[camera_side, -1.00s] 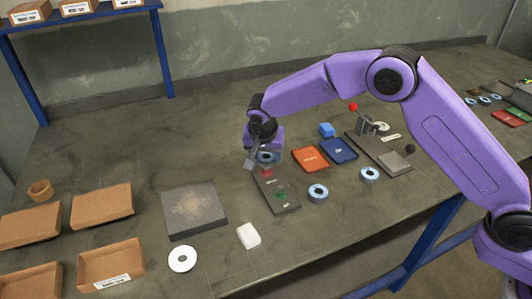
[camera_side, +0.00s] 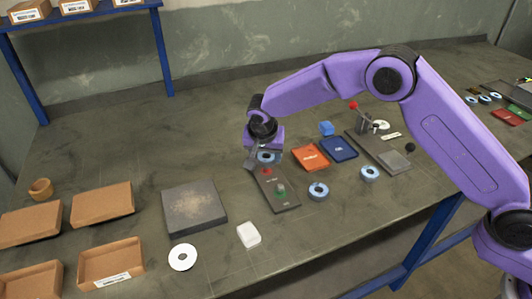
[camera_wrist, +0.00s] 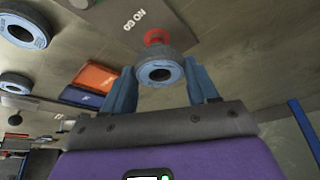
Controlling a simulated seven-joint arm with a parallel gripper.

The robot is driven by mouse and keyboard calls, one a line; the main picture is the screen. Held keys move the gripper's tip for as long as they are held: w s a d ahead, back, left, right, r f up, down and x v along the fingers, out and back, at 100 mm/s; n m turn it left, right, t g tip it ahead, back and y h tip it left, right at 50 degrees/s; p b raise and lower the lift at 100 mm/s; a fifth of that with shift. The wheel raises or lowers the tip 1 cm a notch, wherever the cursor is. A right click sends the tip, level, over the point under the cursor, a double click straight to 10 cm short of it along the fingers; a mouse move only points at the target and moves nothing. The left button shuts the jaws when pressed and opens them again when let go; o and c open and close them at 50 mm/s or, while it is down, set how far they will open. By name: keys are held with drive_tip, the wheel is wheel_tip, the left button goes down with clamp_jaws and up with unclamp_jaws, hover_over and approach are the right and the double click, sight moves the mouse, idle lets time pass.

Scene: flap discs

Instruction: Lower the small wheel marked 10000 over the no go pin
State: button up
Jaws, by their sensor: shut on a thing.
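My gripper (camera_wrist: 162,88) is shut on a small grey wheel with a pale blue face (camera_wrist: 160,66), held between its two blue fingers. In the side view the wheel (camera_side: 268,157) is by the far end of the dark gauge plate (camera_side: 284,203). The red no go pin (camera_wrist: 156,36) shows just past the wheel's edge in the wrist view, beside the words NO GO; it also shows in the side view (camera_side: 267,170). The wheel is not around the pin. A green pin (camera_side: 280,189) stands on the plate's near half. The 10000 marking is not legible.
Blue wheels (camera_side: 318,191) and (camera_side: 369,173) lie right of the plate. Orange (camera_side: 310,158) and dark blue (camera_side: 338,149) pads lie behind. Cardboard trays (camera_side: 110,262) stand at far left.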

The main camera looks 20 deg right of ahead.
drive_tip(key=shift+f, duration=0.6)
idle(0.7)
drive_tip(key=o, duration=1.5)
drive_tip(key=shift+r, duration=0.1)
wheel_tip(320, 180, up, 7)
drive_tip(key=shift+f, duration=0.2)
drive_tip(key=shift+r, duration=0.35)
